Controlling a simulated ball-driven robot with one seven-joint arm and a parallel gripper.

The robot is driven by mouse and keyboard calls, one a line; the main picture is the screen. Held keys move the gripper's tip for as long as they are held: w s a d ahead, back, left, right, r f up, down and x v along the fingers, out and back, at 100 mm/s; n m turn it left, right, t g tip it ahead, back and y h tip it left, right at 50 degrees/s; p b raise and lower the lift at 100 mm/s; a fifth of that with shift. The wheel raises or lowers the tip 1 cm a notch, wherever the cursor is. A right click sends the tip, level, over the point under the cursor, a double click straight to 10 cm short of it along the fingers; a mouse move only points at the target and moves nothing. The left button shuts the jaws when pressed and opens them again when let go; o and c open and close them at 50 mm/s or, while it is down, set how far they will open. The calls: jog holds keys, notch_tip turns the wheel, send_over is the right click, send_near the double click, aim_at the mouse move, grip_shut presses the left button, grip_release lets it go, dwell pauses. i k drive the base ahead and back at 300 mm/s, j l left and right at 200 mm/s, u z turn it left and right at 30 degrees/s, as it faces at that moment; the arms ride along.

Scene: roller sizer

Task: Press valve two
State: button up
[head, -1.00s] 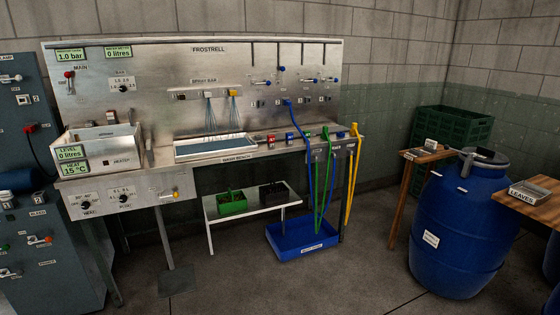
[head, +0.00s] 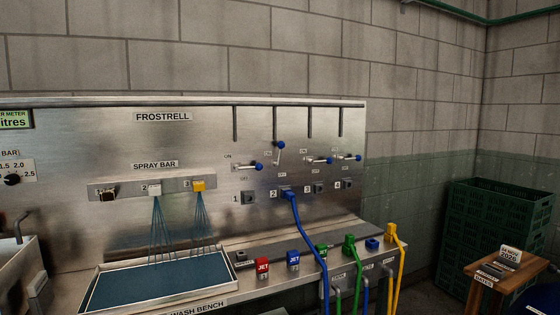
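Valve two (head: 279,152) is a lever with a blue knob on the steel back panel, above the socket marked 2. Its lever points nearly straight up, in line with the pipe above it. The levers of valve one (head: 250,166), valve three (head: 321,160) and valve four (head: 348,157) lie roughly sideways. Small ON and OFF labels stand by the levers. A blue hose (head: 309,235) is plugged into socket 2 (head: 286,193). Nothing touches valve two. My gripper is not in view.
The wash bench tray (head: 96,290) lies below the spray bar (head: 115,187), where thin blue streams fall from nozzles 2 and 3. Red, blue and green jet pieces (head: 262,267) sit along the bench front. Green crates (head: 500,235) and a wooden table (head: 508,268) stand at right.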

aim_at(281, 145)
jog(key=i+u, duration=0.15)
jog(key=i, duration=0.3)
jog(key=i+l+u, duration=0.1)
jog(key=i, duration=0.35)
